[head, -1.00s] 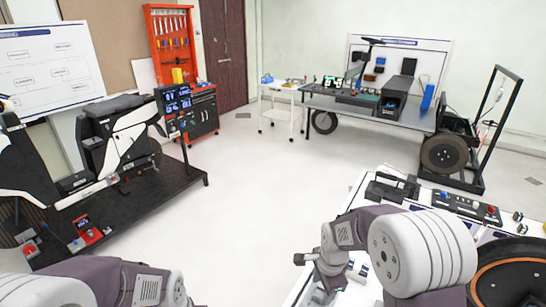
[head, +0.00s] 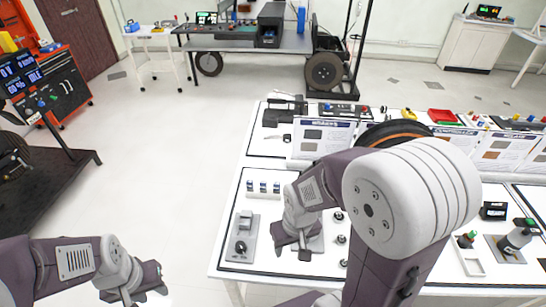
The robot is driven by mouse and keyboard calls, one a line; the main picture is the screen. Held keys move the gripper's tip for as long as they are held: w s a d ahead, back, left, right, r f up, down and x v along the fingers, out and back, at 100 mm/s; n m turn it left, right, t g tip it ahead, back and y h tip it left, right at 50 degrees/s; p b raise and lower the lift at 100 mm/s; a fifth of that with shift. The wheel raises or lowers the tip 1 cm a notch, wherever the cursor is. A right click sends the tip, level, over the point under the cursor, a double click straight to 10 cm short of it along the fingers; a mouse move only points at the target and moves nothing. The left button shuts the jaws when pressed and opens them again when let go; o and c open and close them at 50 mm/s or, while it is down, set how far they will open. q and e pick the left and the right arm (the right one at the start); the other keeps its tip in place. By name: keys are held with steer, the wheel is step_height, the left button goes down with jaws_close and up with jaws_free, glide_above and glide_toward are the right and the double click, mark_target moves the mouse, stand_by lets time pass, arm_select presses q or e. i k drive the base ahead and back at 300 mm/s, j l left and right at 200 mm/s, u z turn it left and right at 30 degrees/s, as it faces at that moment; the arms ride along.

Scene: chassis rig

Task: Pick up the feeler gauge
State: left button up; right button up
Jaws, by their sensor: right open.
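I cannot make out a feeler gauge in the head view; it may be too small to tell or hidden behind my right arm. My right gripper (head: 291,246) is open over the left part of the white workbench (head: 234,203), and nothing shows between its fingers. My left gripper (head: 137,290) is at the lower left, off the bench and over the floor. Whether its jaws are open is unclear.
A grey device with a black knob (head: 241,238) and a row of small blue-topped parts (head: 263,187) lie on the bench near my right gripper. Upright information panels (head: 324,138) stand behind. A green-topped tool (head: 520,235) is at right. Open floor lies left.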

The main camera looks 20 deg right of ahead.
mark_target(276, 185)
steer(key=z, duration=0.8)
steer(key=i+j+z, duration=0.15)
steer(key=j, duration=0.3)
steer(key=j+z, duration=0.15)
steer(key=j, duration=0.3)
steer(key=i+j+z, duration=0.15)
steer(key=j, duration=0.3)
